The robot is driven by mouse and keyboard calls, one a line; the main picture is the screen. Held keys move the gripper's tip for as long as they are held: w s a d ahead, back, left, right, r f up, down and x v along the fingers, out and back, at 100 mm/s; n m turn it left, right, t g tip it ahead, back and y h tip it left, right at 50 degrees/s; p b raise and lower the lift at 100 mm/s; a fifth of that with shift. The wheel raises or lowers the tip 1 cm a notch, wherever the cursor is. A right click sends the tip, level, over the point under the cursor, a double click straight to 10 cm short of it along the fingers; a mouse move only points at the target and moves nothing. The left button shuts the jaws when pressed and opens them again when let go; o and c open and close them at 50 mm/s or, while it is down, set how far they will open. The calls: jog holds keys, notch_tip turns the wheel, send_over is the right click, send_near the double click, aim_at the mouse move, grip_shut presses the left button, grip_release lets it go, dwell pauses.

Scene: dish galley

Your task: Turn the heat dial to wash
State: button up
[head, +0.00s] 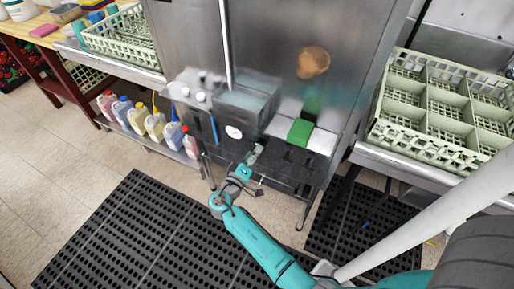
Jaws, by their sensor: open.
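A round white dial face (234,132) shows on the front of the metal box of the dish machine (245,105). Several small pale knobs (201,97) sit on the panel to its left. Markings are too small to read, so I cannot tell which of these is the heat dial or where it points. My gripper (259,172) is open and empty, below and a little right of the white dial face, apart from it in the picture. Its fingers spread toward the dark lower front of the machine.
A green block (300,132) sits on a ledge right of the box. Pale green racks (440,105) stand on the right counter, another (122,35) at upper left. Several bottles (155,122) line a low shelf on the left. Black mats (125,235) cover part of the floor.

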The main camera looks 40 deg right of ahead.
jog(key=v, duration=0.8)
jog(key=shift+a, duration=0.25)
jog(key=shift+s, duration=0.15)
jog(key=s+f+n+t+y, duration=0.2)
jog(key=s+f+n+y, duration=0.3)
jog(key=s+f, duration=0.55)
jog(key=s+a+f+t+y, duration=0.1)
jog(key=s+a+y, duration=0.25)
jog(key=s, duration=0.25)
jog(key=s+a+f+t+y, duration=0.1)
jog(key=s+a+y, duration=0.25)
jog(key=s, duration=0.25)
jog(key=s+a+r+m+t+y, duration=0.1)
jog(key=s+r, duration=0.5)
jog(key=r, duration=0.6)
jog(key=s+a+r+m+t+y, duration=0.2)
jog(key=s+r, duration=0.5)
jog(key=r, duration=0.5)
jog(key=shift+s+a+r+t+y, duration=0.25)
jog(key=shift+s+a+t+y, duration=0.1)
jog(key=shift+a+t+y, duration=0.75)
